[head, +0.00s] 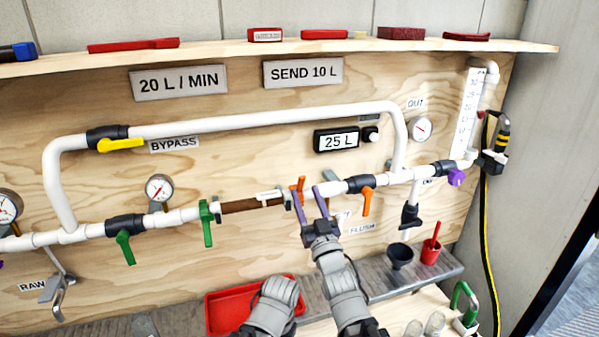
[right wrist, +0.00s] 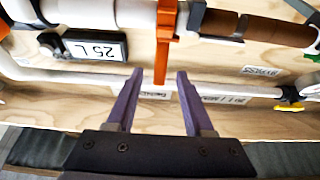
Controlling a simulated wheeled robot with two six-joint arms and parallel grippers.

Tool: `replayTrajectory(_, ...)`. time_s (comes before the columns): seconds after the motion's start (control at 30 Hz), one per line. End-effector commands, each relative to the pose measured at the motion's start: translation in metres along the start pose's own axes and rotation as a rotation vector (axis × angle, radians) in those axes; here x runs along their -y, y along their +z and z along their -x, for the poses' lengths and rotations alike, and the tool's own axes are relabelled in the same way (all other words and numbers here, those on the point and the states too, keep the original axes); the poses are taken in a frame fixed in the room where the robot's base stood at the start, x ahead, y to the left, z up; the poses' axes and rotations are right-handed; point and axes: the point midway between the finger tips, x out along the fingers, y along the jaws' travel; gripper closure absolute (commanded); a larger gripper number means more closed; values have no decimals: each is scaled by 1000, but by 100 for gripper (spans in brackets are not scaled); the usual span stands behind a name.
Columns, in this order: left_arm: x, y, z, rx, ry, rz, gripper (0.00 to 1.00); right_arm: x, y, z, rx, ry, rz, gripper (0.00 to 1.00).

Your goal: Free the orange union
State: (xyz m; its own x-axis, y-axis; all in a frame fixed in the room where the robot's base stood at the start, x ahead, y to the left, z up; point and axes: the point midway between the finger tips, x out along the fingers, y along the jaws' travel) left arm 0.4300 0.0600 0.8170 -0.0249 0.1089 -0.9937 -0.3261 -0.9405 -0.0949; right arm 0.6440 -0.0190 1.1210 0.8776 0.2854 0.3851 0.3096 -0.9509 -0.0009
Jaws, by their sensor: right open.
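The orange union (head: 299,184) sits on the white pipe run, at the right end of the brown filter section (head: 252,204). In the right wrist view the orange union (right wrist: 162,45) shows as an orange collar with a long tab. My right gripper (head: 308,190) is open in front of it. In the right wrist view the tab end lies between the two purple fingertips of the right gripper (right wrist: 160,73), with a gap on each side. Whether the fingers reach around the tab in depth is hard to tell. My left gripper is not in view.
A green union (head: 207,222) sits at the filter's left end. Right of the orange union is a black valve with an orange lever (head: 366,202). The bypass pipe (head: 260,119) runs above. A red tray (head: 225,312) and a red cup (head: 431,252) stand below.

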Motion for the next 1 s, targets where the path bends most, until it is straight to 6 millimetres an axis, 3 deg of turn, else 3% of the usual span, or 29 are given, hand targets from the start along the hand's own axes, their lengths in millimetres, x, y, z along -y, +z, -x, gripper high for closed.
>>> replayTrajectory(0.27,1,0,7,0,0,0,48,0,0,-15,2,0,1,48)
replayTrajectory(0.7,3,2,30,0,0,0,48,0,0,-76,3,0,0,48)
replayTrajectory(1.0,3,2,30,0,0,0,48,0,1,-78,3,0,1,48)
